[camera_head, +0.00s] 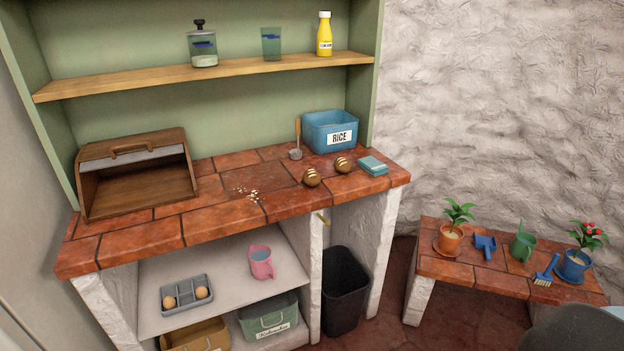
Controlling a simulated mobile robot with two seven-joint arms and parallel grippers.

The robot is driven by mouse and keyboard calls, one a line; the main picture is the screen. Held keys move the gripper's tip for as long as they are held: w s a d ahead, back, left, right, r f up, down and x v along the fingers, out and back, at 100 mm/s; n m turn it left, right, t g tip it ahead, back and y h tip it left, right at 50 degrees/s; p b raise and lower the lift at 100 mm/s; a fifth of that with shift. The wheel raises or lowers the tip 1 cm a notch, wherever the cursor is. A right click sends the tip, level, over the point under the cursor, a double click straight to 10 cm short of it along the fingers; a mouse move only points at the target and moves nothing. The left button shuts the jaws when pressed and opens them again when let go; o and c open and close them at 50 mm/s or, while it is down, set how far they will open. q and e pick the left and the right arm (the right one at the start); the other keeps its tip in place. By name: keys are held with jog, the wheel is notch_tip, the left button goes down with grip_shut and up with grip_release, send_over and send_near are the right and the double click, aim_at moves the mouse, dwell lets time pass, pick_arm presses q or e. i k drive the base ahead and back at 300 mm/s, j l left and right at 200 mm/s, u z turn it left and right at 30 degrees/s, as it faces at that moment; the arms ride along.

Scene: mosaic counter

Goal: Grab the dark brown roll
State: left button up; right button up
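Two round brown rolls with pale stripes sit near each other toward the right of the tiled counter (225,222): a front-left roll (312,177) and a back-right roll (344,165). They look much alike, and I cannot clearly tell which is darker. Two paler tan round pieces, left (169,302) and right (202,292), lie in a grey divided tray (187,284) on the lower shelf. Neither of my grippers is in view.
An open wooden bread box (140,185) stands at the counter's left, with crumbs (247,194) to its right. A blue RICE bin (320,132), a scoop (296,145) and a teal block (373,166) are near the rolls. A black bin (344,290) stands below.

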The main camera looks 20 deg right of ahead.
aim_at(312, 178)
jog(key=i+l+z, duration=0.35)
jog(key=l, duration=0.25)
jog(key=i+l+z, duration=0.35)
jog(key=l, duration=0.2)
jog(key=i+l+z, duration=0.35)
jog(key=i+l, duration=0.05)
jog(key=l, duration=0.05)
